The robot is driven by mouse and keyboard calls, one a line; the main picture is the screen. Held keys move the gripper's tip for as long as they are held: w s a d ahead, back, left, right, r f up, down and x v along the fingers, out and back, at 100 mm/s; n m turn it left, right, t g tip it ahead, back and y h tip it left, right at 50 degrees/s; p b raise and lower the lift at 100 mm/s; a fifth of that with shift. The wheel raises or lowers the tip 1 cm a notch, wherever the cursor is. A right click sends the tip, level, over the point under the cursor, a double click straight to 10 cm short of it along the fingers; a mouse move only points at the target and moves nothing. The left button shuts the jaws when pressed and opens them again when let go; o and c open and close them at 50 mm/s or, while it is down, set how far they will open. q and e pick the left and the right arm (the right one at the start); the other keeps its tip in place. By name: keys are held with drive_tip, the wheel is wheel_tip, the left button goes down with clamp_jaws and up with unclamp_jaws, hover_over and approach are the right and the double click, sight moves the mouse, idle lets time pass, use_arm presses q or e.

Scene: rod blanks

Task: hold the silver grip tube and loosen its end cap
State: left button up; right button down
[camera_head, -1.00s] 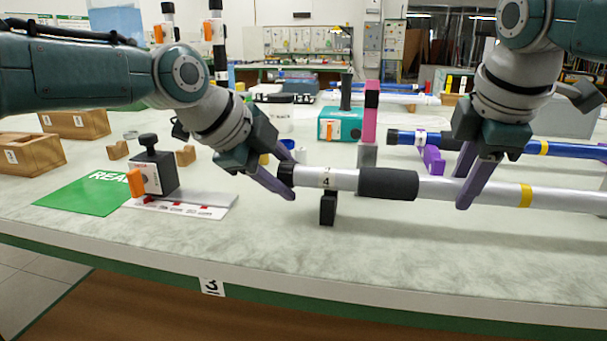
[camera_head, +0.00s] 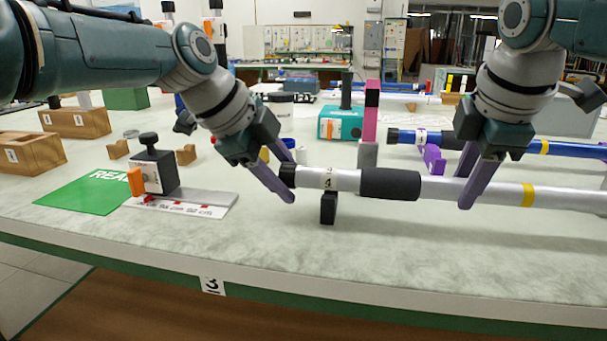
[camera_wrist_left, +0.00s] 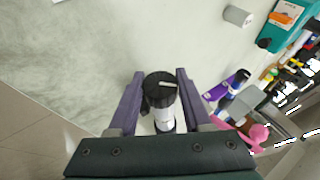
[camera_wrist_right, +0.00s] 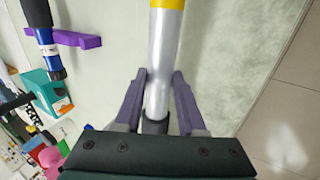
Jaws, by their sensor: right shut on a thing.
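The silver grip tube (camera_head: 440,188) lies level across the right half of the head view, with a black foam sleeve (camera_head: 390,184), a yellow band and a label "4". Its black end cap (camera_head: 288,174) is at the left end and faces the camera in the left wrist view (camera_wrist_left: 160,90), with a pale slot mark. My left gripper (camera_head: 289,180) is open, its purple fingers on either side of the cap with little gap. My right gripper (camera_head: 466,190) is shut on the tube right of the sleeve; the right wrist view shows the tube (camera_wrist_right: 163,60) between its fingers.
A small black support (camera_head: 328,208) stands under the tube. A blue tube (camera_head: 560,148) lies behind on a purple rest (camera_head: 433,158). A grey block with a black knob (camera_head: 155,172), a green mat (camera_head: 85,195) and wooden blocks (camera_head: 30,153) are left. The front table strip is clear.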

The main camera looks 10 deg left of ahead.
use_arm(q)
drive_tip(key=o, duration=0.4)
drive_tip(key=shift+r, duration=0.1)
drive_tip(key=v, duration=1.2)
drive_tip(key=shift+d, duration=0.1)
